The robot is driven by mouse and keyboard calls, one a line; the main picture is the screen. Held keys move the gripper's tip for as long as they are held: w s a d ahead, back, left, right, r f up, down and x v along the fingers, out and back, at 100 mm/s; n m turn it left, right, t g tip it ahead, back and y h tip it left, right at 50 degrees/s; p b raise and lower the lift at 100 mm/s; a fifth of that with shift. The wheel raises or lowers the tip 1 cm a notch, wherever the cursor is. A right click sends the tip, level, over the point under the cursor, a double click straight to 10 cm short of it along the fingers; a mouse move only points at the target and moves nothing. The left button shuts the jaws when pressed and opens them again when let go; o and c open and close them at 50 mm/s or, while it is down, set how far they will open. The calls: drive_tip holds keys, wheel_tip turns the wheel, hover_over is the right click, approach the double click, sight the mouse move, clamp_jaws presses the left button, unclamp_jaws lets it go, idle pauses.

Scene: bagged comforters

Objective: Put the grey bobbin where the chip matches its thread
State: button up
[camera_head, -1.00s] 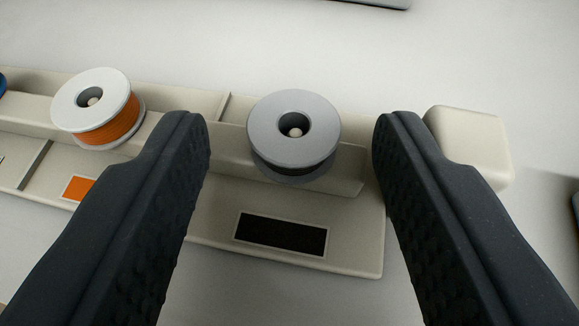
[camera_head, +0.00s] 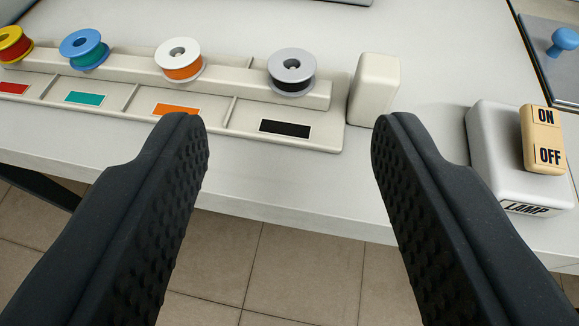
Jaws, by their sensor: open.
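The grey bobbin (camera_head: 291,70) with black thread sits on a peg of the cream rack (camera_head: 341,120), in the rightmost bay. The black chip (camera_head: 285,129) lies on the ledge in front of it. To its left are a white bobbin (camera_head: 179,59) with orange thread behind an orange chip (camera_head: 177,109), a blue bobbin (camera_head: 84,48) with teal thread behind a teal chip (camera_head: 84,98), and a yellow bobbin (camera_head: 14,44) with red thread behind a red chip (camera_head: 12,88). My gripper (camera_head: 288,122) is open and empty, back from the rack and apart from the grey bobbin.
A cream block (camera_head: 374,90) stands at the rack's right end. A white lamp switch box (camera_head: 518,160) with an ON/OFF rocker (camera_head: 542,139) is at the right. A blue knob (camera_head: 563,40) on a panel is at the far right. The table's front edge runs below the rack.

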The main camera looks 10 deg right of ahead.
drive_tip(key=b+v, duration=0.3)
drive_tip(key=b, duration=0.5)
drive_tip(key=shift+s, duration=0.2)
drive_tip(key=shift+r, duration=0.1)
wheel_tip(320, 180, up, 26)
drive_tip(key=s+a+t+y, duration=0.1)
drive_tip(key=a+y, duration=0.1)
drive_tip(key=s+d+r, duration=0.1)
drive_tip(key=s+r, duration=0.4)
drive_tip(key=r, duration=0.4)
drive_tip(key=s+d+r+n+t, duration=0.1)
drive_tip(key=s+d+r, duration=0.1)
drive_tip(key=s+r, duration=0.4)
wheel_tip(320, 180, up, 3)
drive_tip(key=shift+d+f, duration=0.1)
drive_tip(key=shift+d, duration=0.1)
drive_tip(key=shift+s, duration=0.1)
